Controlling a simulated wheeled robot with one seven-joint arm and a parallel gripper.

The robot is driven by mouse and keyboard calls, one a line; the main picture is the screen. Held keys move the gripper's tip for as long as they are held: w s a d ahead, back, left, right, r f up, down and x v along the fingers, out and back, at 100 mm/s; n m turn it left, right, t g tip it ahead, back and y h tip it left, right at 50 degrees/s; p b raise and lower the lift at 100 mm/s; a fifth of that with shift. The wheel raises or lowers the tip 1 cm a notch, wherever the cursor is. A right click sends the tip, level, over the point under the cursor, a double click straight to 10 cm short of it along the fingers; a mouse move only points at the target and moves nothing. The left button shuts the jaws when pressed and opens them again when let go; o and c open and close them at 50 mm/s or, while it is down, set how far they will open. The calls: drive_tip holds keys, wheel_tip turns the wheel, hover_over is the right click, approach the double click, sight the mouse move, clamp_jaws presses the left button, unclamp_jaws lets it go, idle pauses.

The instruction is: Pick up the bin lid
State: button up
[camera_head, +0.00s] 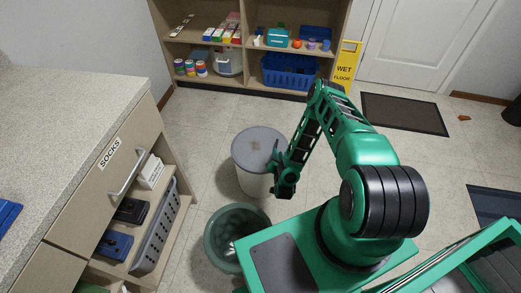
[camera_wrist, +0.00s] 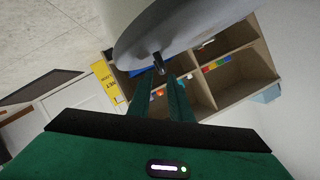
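The bin lid (camera_head: 262,145) is a round grey disc with a brownish mark near its middle. It lies on top of a pale upright bin (camera_head: 252,184) in the head view. My gripper (camera_head: 276,158) is at the lid's right rim. In the wrist view my gripper (camera_wrist: 164,78) shows two green fingers with a gap between them, their tips close below the rim. A small dark piece shows by the tips. Whether the fingers touch the lid is unclear.
A green open bin (camera_head: 237,236) stands in front of the lidded bin. A drawer cabinet (camera_head: 100,125) is at left, a stocked shelf (camera_head: 246,51) at the back. A yellow wet floor sign (camera_head: 346,62) and dark mat (camera_head: 403,113) are behind the arm. Floor left of the bin is clear.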

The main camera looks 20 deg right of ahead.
drive_tip(key=shift+r+x, duration=0.15)
drive_tip(key=shift+x, duration=1.45)
drive_tip(key=shift+r+x, duration=0.2)
drive_tip(key=shift+x, duration=1.45)
drive_tip(key=shift+w, duration=0.1)
drive_tip(key=shift+c, duration=0.5)
clamp_jaws()
